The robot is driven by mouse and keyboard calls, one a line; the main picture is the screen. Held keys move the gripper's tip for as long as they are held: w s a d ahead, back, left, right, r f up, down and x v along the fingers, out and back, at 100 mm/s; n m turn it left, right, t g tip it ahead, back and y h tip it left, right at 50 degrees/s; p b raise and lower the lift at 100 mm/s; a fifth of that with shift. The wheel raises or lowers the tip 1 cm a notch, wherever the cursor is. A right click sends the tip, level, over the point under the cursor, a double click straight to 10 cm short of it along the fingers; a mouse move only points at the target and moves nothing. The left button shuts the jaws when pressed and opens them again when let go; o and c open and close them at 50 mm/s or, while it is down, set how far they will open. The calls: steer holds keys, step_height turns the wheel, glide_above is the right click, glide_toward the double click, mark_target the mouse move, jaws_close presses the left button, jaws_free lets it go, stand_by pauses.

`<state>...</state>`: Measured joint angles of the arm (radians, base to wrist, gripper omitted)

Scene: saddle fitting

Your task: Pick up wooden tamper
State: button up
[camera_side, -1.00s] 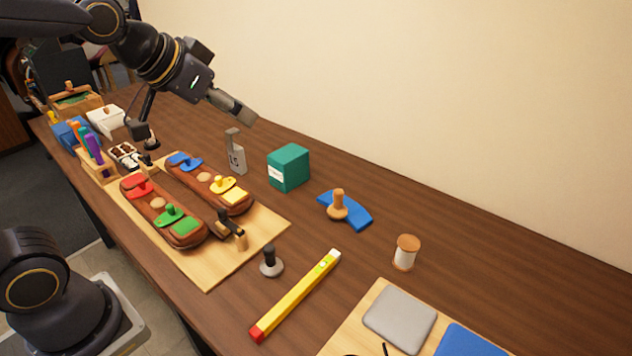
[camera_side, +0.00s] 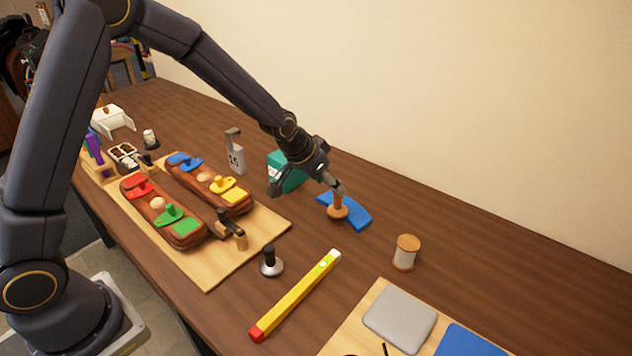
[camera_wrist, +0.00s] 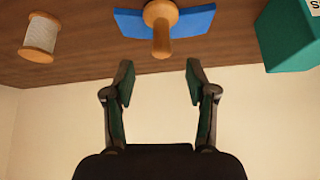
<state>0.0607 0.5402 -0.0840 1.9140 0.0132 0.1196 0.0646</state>
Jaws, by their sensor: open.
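The wooden tamper (camera_side: 338,211) has a light wood knob handle and a round base, and stands on a blue curved mat (camera_side: 358,221) on the table. In the wrist view the tamper (camera_wrist: 161,30) lies just beyond the fingertips, lined up between them, with the blue mat (camera_wrist: 195,20) behind it. My gripper (camera_side: 333,188) is at the top of the tamper in the side view, partly covering its handle. In the wrist view my gripper (camera_wrist: 158,75) has its two fingers wide apart with nothing between them.
A teal box (camera_side: 285,172) stands close behind my gripper. A thread spool (camera_side: 406,252) stands to the right.

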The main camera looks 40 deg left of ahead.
mark_target(338, 202)
steer(key=x, duration=0.7)
steer(key=shift+w+a+f, duration=0.1)
steer(key=shift+f, duration=0.35)
steer(key=shift+c, duration=0.3)
jaws_close()
